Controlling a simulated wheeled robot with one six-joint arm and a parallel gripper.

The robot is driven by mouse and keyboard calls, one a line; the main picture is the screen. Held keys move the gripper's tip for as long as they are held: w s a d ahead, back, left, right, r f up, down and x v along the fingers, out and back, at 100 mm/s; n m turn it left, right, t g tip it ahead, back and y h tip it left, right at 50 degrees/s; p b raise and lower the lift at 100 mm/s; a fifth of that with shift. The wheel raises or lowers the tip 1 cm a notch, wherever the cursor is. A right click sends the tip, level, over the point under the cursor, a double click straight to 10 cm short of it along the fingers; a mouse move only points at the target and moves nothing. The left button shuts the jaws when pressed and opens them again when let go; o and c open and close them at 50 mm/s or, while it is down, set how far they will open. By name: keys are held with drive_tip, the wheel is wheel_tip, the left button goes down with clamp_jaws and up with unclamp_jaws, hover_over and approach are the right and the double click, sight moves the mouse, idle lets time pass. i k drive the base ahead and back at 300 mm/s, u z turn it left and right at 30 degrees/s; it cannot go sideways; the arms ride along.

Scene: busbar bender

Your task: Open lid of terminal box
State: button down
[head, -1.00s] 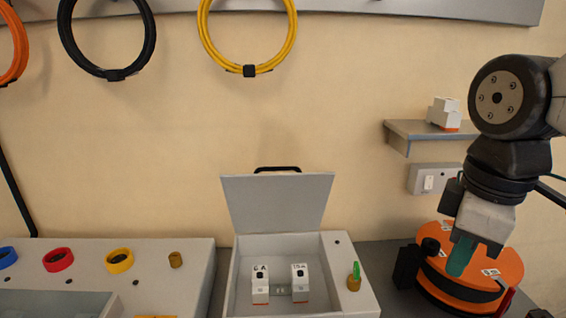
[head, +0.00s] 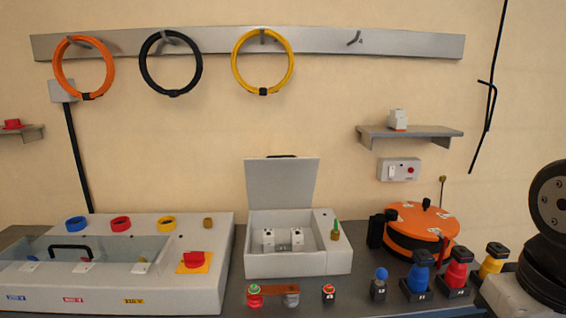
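The terminal box (head: 298,265) is a light grey box on the bench, right of the middle. Its lid (head: 281,186) stands raised and open at the back, leaning against or near the wall, with a dark handle at its top edge. Two small white breakers sit inside the box, the left one (head: 268,239) and the right one (head: 297,238). A green-tipped brass knob (head: 336,230) is on the box's right part.
A grey console (head: 205,285) with a clear cover stands left of the box. An orange round bender (head: 425,225) and several coloured knobs, including a blue one (head: 419,275), are on the right. Red pieces (head: 255,297) lie in front. A shelf (head: 410,132) is above.

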sight(283, 182)
drive_tip(key=u, duration=0.4)
drive_tip(key=i, duration=0.9)
drive_tip(key=z, duration=0.25)
